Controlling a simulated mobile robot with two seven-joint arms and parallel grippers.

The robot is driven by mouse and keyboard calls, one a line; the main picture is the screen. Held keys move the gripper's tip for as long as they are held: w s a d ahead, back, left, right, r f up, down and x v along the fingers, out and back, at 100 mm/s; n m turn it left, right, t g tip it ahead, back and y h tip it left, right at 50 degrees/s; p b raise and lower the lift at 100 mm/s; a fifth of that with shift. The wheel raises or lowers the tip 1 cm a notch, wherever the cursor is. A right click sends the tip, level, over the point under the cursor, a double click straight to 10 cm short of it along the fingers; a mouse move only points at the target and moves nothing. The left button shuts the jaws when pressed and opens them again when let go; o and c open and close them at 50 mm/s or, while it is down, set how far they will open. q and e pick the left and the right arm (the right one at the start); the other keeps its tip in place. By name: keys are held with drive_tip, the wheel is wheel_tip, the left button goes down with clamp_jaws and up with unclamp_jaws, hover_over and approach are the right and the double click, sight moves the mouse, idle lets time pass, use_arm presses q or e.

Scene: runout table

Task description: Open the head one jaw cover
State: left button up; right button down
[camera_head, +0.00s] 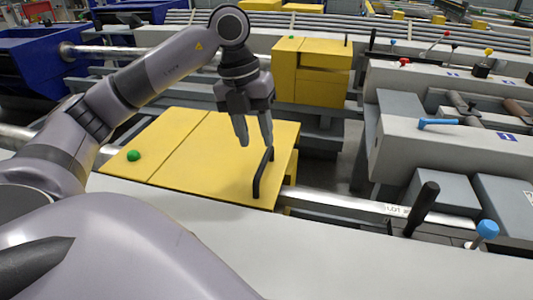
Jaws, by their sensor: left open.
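A yellow jaw cover (205,160) with a flat top lies across the machine left of centre. A black bar handle (263,173) stands near its right edge, and a green knob (133,155) sits near its left edge. The cover looks shut. My left gripper (255,143) points down over the cover with its two fingers apart and empty. Its fingertips are just above and left of the handle's far end; I cannot tell whether they touch anything. My right gripper is not in view.
A second yellow cover (312,58) stands farther back. Grey machine housings (440,150) with levers fill the right side, including a black lever (422,207) and a blue knob (487,230). Blue machine parts (35,65) stand at the far left. A pale ledge (340,245) runs along the front.

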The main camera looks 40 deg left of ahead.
sight(263, 162)
use_arm(q)
drive_tip(key=f, duration=0.4)
drive_tip(key=shift+w+d+b, duration=0.15)
drive_tip(key=shift+d+b, duration=0.15)
drive_tip(key=shift+d, duration=0.05)
drive_tip(key=shift+w+d+f, duration=0.1)
drive_tip(key=shift+f, duration=0.35)
drive_tip(key=shift+c, duration=0.3)
clamp_jaws()
drive_tip(key=shift+r, duration=0.15)
